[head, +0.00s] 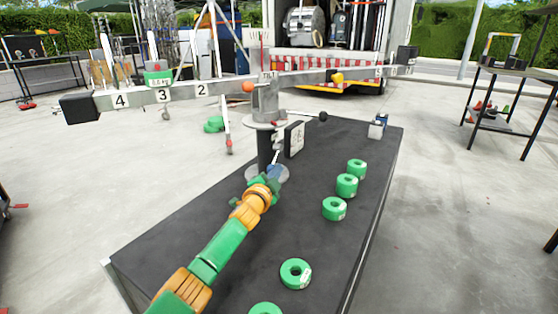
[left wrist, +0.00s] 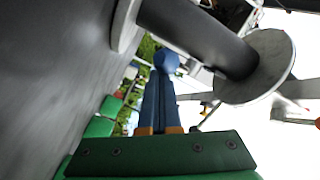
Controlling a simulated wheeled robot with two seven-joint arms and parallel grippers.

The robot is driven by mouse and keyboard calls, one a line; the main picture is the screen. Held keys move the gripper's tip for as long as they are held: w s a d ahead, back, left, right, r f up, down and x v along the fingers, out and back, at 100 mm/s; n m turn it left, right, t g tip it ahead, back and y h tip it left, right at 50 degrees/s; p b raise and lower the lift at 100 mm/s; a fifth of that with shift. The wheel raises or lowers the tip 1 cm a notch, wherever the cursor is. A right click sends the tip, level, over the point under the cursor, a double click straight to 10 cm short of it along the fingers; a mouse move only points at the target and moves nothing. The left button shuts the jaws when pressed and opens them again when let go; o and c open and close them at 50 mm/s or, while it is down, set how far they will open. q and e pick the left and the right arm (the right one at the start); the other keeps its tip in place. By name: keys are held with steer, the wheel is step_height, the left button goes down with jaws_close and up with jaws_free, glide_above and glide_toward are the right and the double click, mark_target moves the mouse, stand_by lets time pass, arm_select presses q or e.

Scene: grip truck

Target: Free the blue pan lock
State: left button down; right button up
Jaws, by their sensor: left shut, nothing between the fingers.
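A balance beam (head: 215,89) rests on a column (head: 265,145) on the black table. A blue ball-shaped knob (left wrist: 166,62), which looks like the pan lock, shows at the tips of my left gripper's fingers in the left wrist view. My left gripper (head: 271,175) is low beside the column's foot in the head view. Its blue fingers (left wrist: 159,100) are shut with nothing between them. I cannot tell whether the tips touch the knob. In the head view the gripper hides the knob's surroundings. My right gripper is not in view.
Several green ring weights (head: 334,208) lie along the right half of the black table (head: 215,205). A black-knobbed rod (head: 322,117) and a small plate (head: 294,139) stick out from the column. A green weight (head: 158,78) sits on the beam's left arm.

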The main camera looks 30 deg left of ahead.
arm_select(q)
steer(key=shift+a+f, duration=0.15)
steer(key=shift+f, duration=0.05)
stand_by(0.4)
